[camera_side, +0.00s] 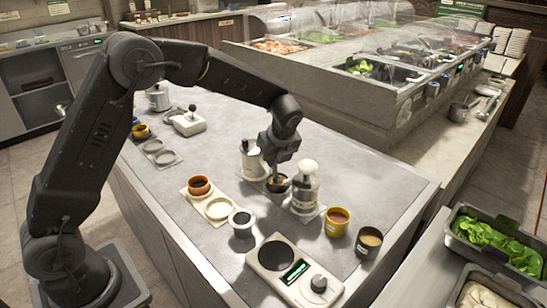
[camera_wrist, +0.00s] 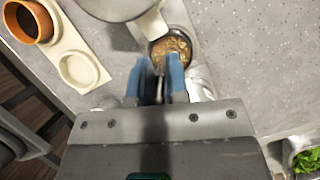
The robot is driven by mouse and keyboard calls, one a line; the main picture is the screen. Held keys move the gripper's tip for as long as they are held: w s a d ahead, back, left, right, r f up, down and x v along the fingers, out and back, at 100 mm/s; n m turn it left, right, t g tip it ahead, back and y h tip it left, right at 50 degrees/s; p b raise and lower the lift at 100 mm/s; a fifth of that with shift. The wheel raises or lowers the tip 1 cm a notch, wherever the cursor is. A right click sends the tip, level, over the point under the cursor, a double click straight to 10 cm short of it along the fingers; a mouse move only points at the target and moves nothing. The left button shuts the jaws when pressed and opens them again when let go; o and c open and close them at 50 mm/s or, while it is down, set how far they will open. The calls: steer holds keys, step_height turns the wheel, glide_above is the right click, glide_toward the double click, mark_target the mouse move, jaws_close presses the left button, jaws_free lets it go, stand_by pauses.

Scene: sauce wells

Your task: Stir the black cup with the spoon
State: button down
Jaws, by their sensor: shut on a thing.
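My gripper (camera_side: 274,168) is over a dark cup (camera_side: 279,185) between two white-topped dispensers in the side view. The wrist view shows this cup (camera_wrist: 172,46) with brown, grainy contents, just beyond my blue fingertips (camera_wrist: 160,78). The fingers are closed on a thin spoon handle (camera_wrist: 163,88). The spoon's lower end is hard to make out; it seems to reach into or just over the cup. Another dark cup (camera_side: 369,241) with tan contents stands at the right table edge.
Dispensers (camera_side: 251,160) and (camera_side: 305,187) stand close on either side of my gripper. An orange-brown cup (camera_side: 199,187) and an empty holder ring (camera_side: 219,208) are left. A yellow cup (camera_side: 337,221), metal cup (camera_side: 241,222) and scale (camera_side: 293,270) stand in front.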

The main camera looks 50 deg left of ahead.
steer(key=shift+r, duration=1.8)
